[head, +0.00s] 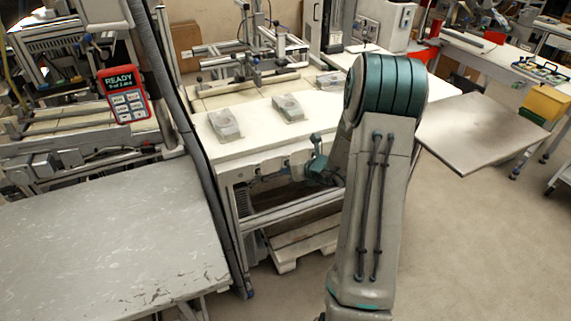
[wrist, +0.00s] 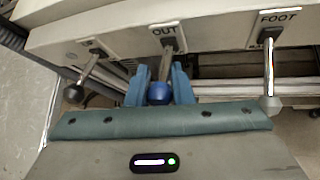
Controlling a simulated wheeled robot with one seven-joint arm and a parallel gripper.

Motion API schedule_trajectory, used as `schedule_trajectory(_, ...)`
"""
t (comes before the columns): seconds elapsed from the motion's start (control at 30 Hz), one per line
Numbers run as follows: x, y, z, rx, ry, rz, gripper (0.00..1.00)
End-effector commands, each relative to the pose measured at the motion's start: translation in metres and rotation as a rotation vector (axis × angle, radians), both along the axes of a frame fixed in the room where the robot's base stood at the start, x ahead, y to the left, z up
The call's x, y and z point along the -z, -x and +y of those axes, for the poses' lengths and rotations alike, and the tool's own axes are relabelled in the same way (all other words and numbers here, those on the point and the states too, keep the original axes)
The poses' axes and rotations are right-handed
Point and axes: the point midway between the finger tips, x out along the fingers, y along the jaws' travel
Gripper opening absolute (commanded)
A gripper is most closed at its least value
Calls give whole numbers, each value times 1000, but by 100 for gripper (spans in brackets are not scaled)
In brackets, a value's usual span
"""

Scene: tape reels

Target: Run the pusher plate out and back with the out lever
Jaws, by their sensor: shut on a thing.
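The out lever (wrist: 165,68) hangs from the front panel below the label OUT and ends in a blue ball knob (wrist: 158,93). My gripper (wrist: 160,84) is shut on this lever, with one blue finger on each side of it just at the knob. In the head view my gripper (head: 318,162) is at the front edge of the white bench, partly hidden by my arm. The levers are too small to make out there. I cannot tell for sure which part is the pusher plate.
A black-knobbed lever (wrist: 76,90) hangs left of the out lever, and a lever labelled FOOT (wrist: 269,72) hangs to the right. Clear-covered packs (head: 226,125) lie on the white bench (head: 262,140). A grey table (head: 95,245) stands at left, with a red READY panel (head: 124,92) above.

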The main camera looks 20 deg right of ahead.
Motion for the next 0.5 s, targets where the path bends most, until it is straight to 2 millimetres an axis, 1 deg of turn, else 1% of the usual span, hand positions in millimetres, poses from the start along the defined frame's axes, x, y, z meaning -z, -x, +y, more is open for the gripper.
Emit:
schedule_trajectory(0.03, -6, -1, -2, 3, 0, 7, 0)
schedule_trajectory(0.5, -4, -1, -3, 4, 2, 42, 0)
